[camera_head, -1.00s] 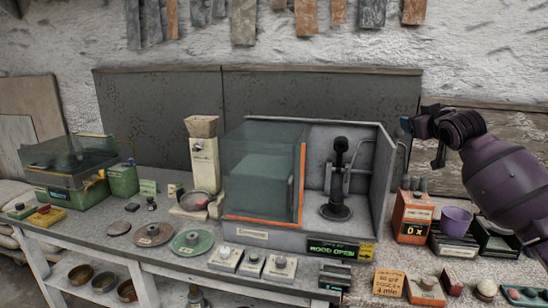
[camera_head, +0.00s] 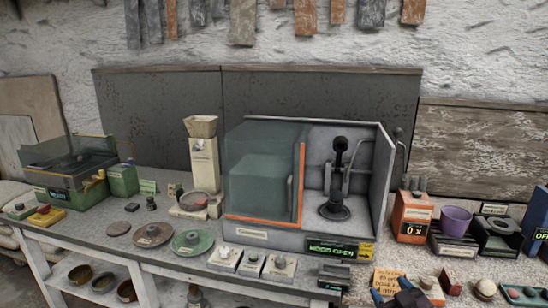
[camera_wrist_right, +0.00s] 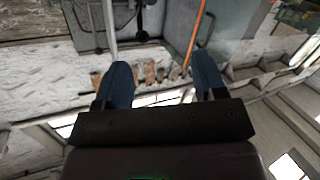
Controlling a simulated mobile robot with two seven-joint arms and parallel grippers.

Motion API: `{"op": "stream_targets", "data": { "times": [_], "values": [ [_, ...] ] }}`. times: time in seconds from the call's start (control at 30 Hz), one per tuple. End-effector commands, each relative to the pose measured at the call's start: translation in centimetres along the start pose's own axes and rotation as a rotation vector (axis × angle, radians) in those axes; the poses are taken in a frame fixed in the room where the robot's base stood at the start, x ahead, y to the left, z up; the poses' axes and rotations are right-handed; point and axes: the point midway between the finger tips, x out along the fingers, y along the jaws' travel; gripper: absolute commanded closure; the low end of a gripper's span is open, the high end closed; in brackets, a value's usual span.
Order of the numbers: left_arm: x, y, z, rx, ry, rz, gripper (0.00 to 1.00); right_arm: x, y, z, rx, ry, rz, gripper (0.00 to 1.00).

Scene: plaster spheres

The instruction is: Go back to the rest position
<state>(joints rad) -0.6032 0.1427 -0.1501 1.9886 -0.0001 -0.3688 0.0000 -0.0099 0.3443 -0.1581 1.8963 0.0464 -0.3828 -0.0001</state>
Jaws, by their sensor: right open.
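My right gripper (camera_head: 398,298) shows at the bottom edge of the head view, low in front of the bench, with only its dark and blue upper part in frame. In the right wrist view its two blue fingers (camera_wrist_right: 163,85) stand wide apart with nothing between them. That view looks upside down towards the wall and the fume cabinet. My left gripper is in neither view.
The bench (camera_head: 120,210) holds a glass-fronted cabinet (camera_head: 250,238) with a sign reading "HOOD OPEN", an orange box (camera_head: 412,215), a purple cup (camera_head: 455,220) and a green machine (camera_head: 65,195). Small balls lie near the front right edge. The space above the bench is clear.

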Motion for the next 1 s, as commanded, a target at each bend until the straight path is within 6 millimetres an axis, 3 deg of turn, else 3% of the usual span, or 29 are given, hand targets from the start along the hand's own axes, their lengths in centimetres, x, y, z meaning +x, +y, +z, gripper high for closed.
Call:
{"op": "stream_targets", "data": {
  "times": [0.03,0.4,0.6,0.77,1.0],
  "values": [
    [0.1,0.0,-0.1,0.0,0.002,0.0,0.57,-1.8,-0.9,1.8,0.022,-0.027,0.003,0.36],
    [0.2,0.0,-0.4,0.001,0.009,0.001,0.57,-14.0,-6.1,12.9,0.178,-0.268,0.045,0.36],
    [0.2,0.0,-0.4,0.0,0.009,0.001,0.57,-19.6,-8.0,17.4,0.236,-0.396,0.063,0.36],
    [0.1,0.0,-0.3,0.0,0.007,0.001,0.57,-21.6,-8.4,18.9,0.245,-0.438,0.067,0.36],
    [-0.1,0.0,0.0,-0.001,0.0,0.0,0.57,-21.8,-8.5,19.0,0.245,-0.444,0.067,0.36]
  ]
}}
